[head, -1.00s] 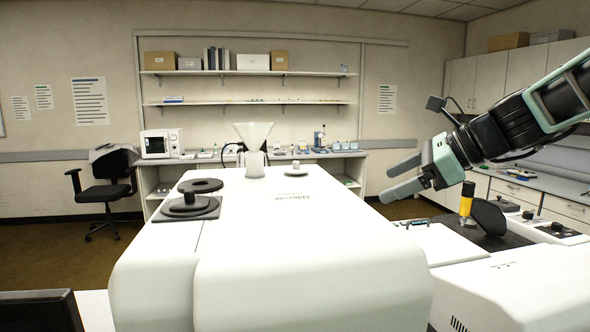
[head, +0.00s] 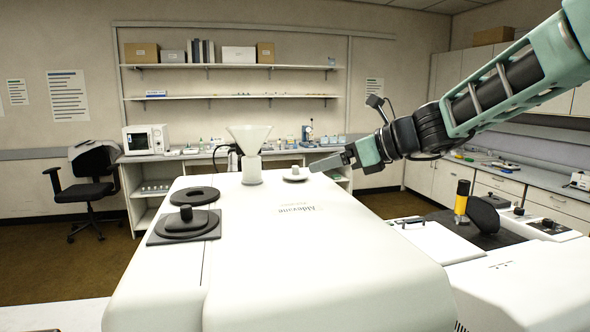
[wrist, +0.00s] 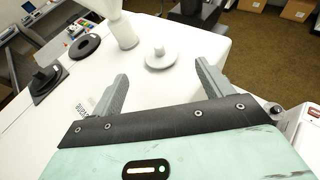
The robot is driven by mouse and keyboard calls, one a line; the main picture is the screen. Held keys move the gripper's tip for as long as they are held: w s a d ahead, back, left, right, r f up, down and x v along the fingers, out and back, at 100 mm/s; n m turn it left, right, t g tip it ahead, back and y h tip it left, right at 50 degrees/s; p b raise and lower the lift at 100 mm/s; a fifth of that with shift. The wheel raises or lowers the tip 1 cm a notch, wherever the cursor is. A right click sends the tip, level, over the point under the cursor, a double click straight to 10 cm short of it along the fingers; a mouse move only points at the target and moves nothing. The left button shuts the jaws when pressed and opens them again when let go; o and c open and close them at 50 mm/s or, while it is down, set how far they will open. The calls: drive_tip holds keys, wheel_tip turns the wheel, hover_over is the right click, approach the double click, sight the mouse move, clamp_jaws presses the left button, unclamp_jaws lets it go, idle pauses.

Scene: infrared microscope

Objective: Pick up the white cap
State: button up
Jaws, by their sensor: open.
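The white cap (head: 295,175) is a flat round disc with a small knob, lying on top of the white microscope housing (head: 300,235) near its far edge. It also shows in the wrist view (wrist: 160,57), ahead of my gripper and roughly between the lines of its fingers. My gripper (wrist: 160,85) is open and empty, with its two grey fingers spread apart and short of the cap. In the head view my gripper (head: 328,162) is just right of the cap, its fingertips close to it. No contact shows.
A white funnel (head: 251,150) stands just left of the cap. A black ring (head: 195,194) and a black knobbed lid (head: 186,224) on a dark square plate lie further left. A yellow-and-black part (head: 462,198) stands at the right. The housing's near top is clear.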

sight(299, 171)
drive_tip(key=p+x, duration=0.2)
drive_tip(key=x, duration=0.6)
drive_tip(key=shift+p, duration=0.4)
drive_tip(key=c, duration=1.1)
